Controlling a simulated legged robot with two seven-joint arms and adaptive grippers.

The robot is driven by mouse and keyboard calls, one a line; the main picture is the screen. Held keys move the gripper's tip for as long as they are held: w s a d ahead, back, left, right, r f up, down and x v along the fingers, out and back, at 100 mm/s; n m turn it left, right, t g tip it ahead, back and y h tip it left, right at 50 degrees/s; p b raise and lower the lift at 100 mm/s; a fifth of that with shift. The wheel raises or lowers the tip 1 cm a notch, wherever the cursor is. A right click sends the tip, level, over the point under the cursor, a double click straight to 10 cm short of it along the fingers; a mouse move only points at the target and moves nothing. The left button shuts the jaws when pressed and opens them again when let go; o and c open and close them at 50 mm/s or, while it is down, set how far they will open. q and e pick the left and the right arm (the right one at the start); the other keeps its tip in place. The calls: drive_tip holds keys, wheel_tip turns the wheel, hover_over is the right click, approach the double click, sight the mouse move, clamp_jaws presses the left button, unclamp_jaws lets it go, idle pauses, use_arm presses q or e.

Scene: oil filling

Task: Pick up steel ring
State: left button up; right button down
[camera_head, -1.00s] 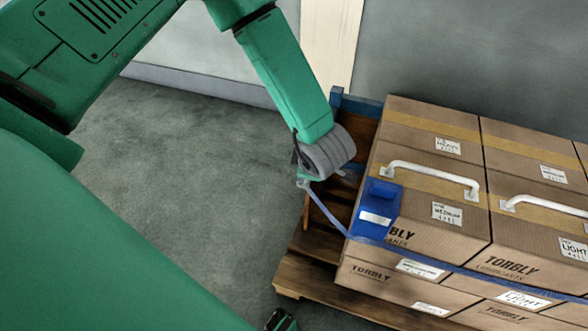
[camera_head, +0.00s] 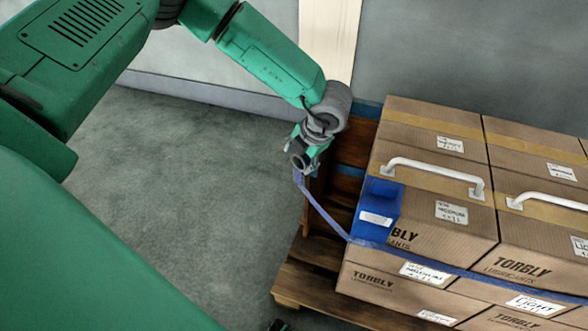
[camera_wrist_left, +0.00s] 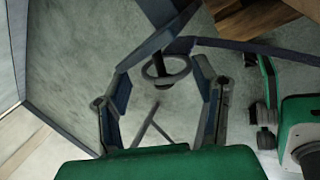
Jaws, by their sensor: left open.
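The steel ring (camera_wrist_left: 149,74) is a small dark grey loop. In the wrist view it hangs between the two fingers of my left gripper (camera_wrist_left: 165,72). The fingers stand apart on either side of it, with the jaws open; contact cannot be judged. In the head view my left gripper (camera_head: 303,152) is beside the pallet's left end, at the free end of a blue strap (camera_head: 324,209). The ring is too small there to separate clearly from the fingers. A green and dark part, apparently my right gripper (camera_wrist_left: 262,108), shows at the right of the wrist view; its jaws are unclear.
Cardboard boxes (camera_head: 440,240) with white handles stand on a wooden pallet (camera_head: 318,285) at right. A grey wall is behind. The grey floor (camera_head: 190,190) left of the pallet is clear.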

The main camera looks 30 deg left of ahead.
sight(298, 173)
use_arm(q)
drive_tip(key=b+x, duration=0.1)
drive_tip(key=x, duration=0.1)
drive_tip(key=b+x, duration=0.1)
drive_tip(key=x, duration=0.2)
drive_tip(key=shift+s+a+f, duration=0.15)
drive_tip(key=shift+a, duration=0.1)
drive_tip(key=shift+d, duration=0.1)
drive_tip(key=c, duration=1.1)
drive_tip(key=shift+c, duration=0.2)
